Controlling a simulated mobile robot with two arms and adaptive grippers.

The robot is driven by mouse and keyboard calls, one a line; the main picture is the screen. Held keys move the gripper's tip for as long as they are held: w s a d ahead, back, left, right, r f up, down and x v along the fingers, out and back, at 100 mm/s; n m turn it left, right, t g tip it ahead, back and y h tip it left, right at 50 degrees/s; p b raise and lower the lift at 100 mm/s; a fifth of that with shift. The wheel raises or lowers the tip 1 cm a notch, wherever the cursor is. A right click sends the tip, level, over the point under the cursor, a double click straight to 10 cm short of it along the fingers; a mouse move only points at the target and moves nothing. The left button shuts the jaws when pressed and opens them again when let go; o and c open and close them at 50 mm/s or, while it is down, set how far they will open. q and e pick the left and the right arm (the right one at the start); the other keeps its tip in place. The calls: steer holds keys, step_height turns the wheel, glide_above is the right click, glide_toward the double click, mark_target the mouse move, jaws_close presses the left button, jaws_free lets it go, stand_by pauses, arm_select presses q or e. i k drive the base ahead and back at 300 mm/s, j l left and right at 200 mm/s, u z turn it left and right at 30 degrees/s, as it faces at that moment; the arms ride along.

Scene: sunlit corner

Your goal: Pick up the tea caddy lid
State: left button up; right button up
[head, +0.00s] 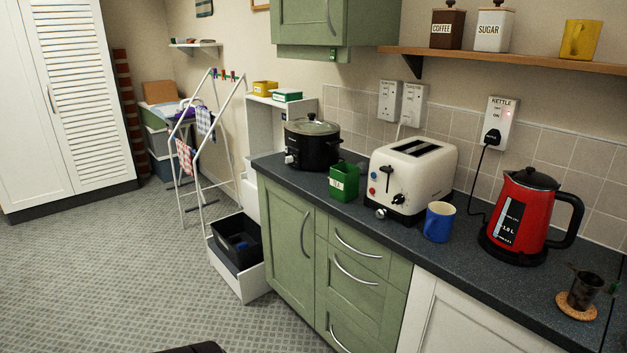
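A small green box (343,184) with a pale label, likely the tea caddy, stands on the dark worktop between the slow cooker and the toaster. Its top looks open, with no lid on it. I cannot make out the lid for certain anywhere in view. A small pale round piece (381,213) shows at the foot of the toaster; I cannot tell whether it is a loose thing or part of the toaster. Neither of my grippers is in view.
On the worktop (463,256) are a black slow cooker (312,146), cream toaster (412,174), blue mug (439,221), red kettle (527,215) and dark strainer cup on a cork coaster (576,312). COFFEE (447,29) and SUGAR (494,30) caddies stand on the shelf. Floor at left is clear.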

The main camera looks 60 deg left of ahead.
mark_target(344, 176)
steer(key=u, duration=1.6)
